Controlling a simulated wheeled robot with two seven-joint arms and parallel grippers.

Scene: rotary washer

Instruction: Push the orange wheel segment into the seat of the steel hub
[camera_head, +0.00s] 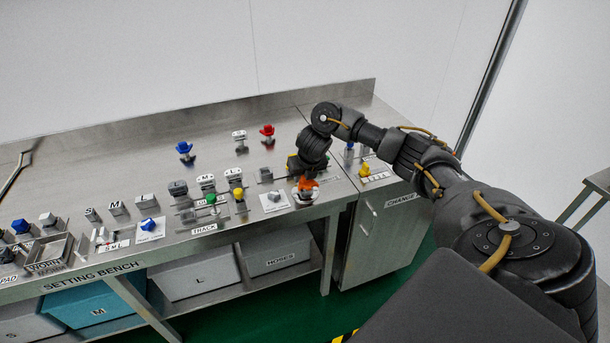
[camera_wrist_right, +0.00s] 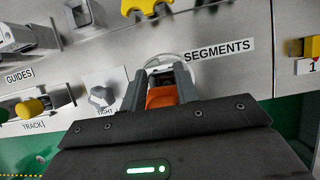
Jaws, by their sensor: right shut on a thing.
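An orange wheel segment (camera_head: 307,184) is at the front edge of the steel bench, at the tip of my right arm. My right gripper (camera_wrist_right: 160,92) is shut on the orange segment, which shows between its two fingers in the wrist view. A pale round dish or ring (camera_wrist_right: 176,62) lies just beyond the fingertips, beside the label SEGMENTS; it also shows under the segment in the head view (camera_head: 305,198). I cannot tell whether the segment touches it. I cannot identify the steel hub for certain. My left gripper is not in view.
A grey knob on a white plate (camera_head: 274,201) stands left of my right gripper. Further left are the TRACK fixture (camera_head: 212,214) with yellow and green knobs and several blocks. A yellow piece (camera_head: 365,171) is to the right. Blue (camera_head: 184,148) and red (camera_head: 267,131) knobs stand farther back.

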